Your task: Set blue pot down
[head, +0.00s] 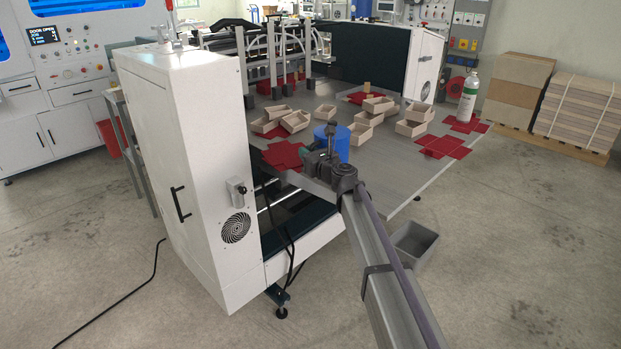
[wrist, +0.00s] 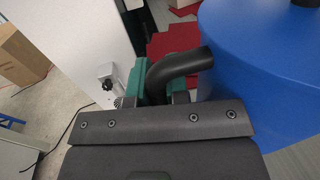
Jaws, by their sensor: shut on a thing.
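The blue pot (head: 338,146) is near the front edge of the grey table in the head view. In the wrist view the blue pot (wrist: 262,75) fills the right side, with a curved black handle (wrist: 190,66) at its left. My gripper (head: 318,160) is at the pot's near left side in the head view and shut on it, seemingly at the handle. The pot looks upright. I cannot tell whether its base touches the table.
Several cardboard trays (head: 295,121) and flat red blanks (head: 283,155) lie around the pot on the table (head: 385,172). A white bottle (head: 467,100) stands at the right. A white machine cabinet (head: 185,150) rises at the left. Bare table shows to the pot's right.

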